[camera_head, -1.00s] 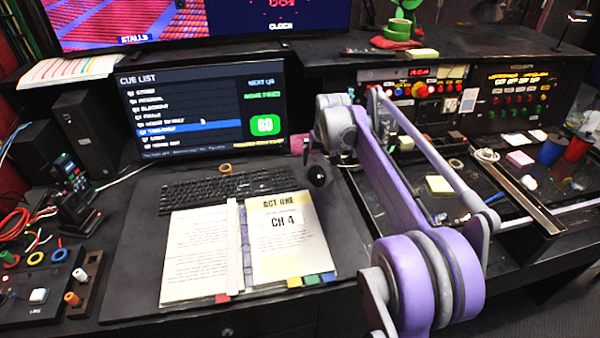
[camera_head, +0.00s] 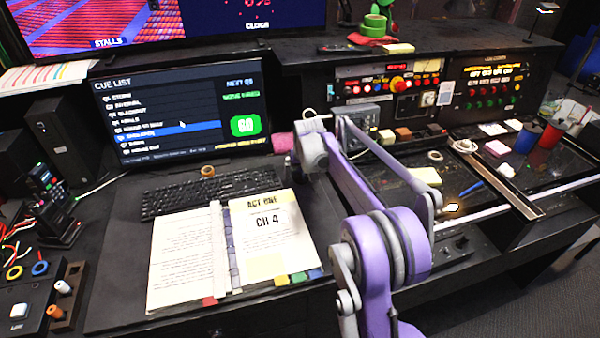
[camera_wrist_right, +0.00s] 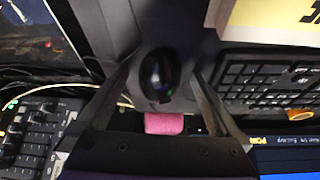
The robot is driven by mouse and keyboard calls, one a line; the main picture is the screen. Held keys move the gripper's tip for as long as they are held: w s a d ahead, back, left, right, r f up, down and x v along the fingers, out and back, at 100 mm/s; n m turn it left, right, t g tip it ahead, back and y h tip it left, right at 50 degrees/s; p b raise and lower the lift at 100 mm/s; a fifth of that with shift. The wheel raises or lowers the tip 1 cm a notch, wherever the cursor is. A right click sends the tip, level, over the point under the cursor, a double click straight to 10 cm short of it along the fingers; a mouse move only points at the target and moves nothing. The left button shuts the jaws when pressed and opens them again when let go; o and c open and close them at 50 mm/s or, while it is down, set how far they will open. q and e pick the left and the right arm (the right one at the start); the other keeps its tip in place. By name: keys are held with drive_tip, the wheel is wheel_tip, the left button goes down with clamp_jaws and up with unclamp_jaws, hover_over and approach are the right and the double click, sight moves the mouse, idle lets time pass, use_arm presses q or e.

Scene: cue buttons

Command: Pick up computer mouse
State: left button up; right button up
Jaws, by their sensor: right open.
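The computer mouse (camera_wrist_right: 160,76) is a glossy black rounded shape with a small green glint, in the middle of the right wrist view. It lies on a dark surface between the two fingers of my right gripper (camera_wrist_right: 167,66), which are spread apart with a gap on each side. In the head view my right gripper (camera_head: 293,172) points down at the desk, right of the keyboard and just above the open script binder. I cannot make out the mouse in the head view; my own arm covers that area. My left gripper is not in view.
The keyboard (camera_head: 205,192) and open binder (camera_head: 180,255) lie left of the gripper. A pink object (camera_head: 283,142) is close behind it and shows in the wrist view (camera_wrist_right: 165,123). A monitor (camera_head: 180,110) stands behind. Control panels (camera_head: 400,85) and small items fill the right.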

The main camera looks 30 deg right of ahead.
sight(302, 173)
drive_tip(key=c, duration=0.8)
wheel_tip(302, 173, up, 10)
drive_tip(key=shift+r+p, duration=0.1)
drive_tip(key=shift+p, duration=0.2)
drive_tip(key=shift+f+b, duration=2.1)
drive_tip(key=shift+f, duration=2.85)
drive_tip(key=shift+f, duration=0.15)
